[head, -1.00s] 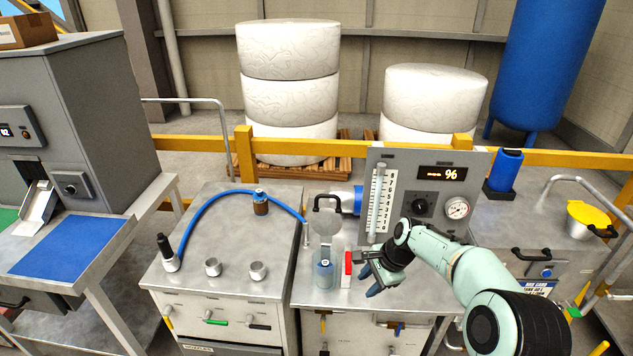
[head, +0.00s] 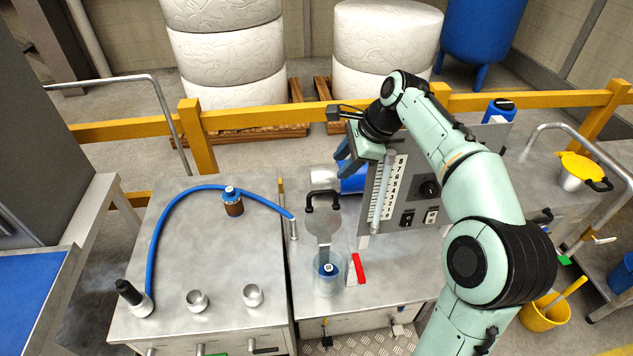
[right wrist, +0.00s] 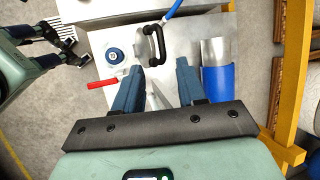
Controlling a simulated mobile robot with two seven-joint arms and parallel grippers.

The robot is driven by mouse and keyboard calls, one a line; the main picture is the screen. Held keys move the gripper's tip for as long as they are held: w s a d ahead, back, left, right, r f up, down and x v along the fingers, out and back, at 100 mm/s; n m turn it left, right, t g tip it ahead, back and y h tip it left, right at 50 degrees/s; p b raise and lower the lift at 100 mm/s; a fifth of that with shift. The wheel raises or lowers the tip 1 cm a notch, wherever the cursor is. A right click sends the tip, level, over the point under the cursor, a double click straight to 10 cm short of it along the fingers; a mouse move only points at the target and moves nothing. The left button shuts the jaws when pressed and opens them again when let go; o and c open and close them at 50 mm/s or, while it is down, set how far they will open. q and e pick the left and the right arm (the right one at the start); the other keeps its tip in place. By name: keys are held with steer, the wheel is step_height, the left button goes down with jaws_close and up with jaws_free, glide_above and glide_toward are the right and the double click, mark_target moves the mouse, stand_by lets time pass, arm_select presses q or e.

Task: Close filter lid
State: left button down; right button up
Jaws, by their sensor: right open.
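The filter lid looks like a grey round plate (head: 322,226) with a black handle (head: 322,197), tilted up behind a clear cup (head: 328,275) on the middle bench. A blue-topped piece (head: 327,269) sits in the cup. The lid stands open, off the cup. My right gripper (head: 350,160) is behind and right of the handle in the head view, raised above the bench. In the right wrist view its two blue fingers (right wrist: 156,85) are spread and empty, with the handle (right wrist: 155,45) beyond their tips. My left gripper (right wrist: 70,45) shows small at the wrist view's left edge; its opening is unclear.
A red lever (head: 358,268) stands right of the cup. A blue cylinder (head: 352,180) lies behind the lid. A grey gauge panel (head: 410,190) rises close right. A blue hose (head: 185,200) arcs over the left bench. A yellow rail (head: 240,118) runs behind.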

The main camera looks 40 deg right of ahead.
mark_target(318, 192)
steer(key=x, duration=1.2)
steer(key=shift+r, duration=0.1)
jaws_close()
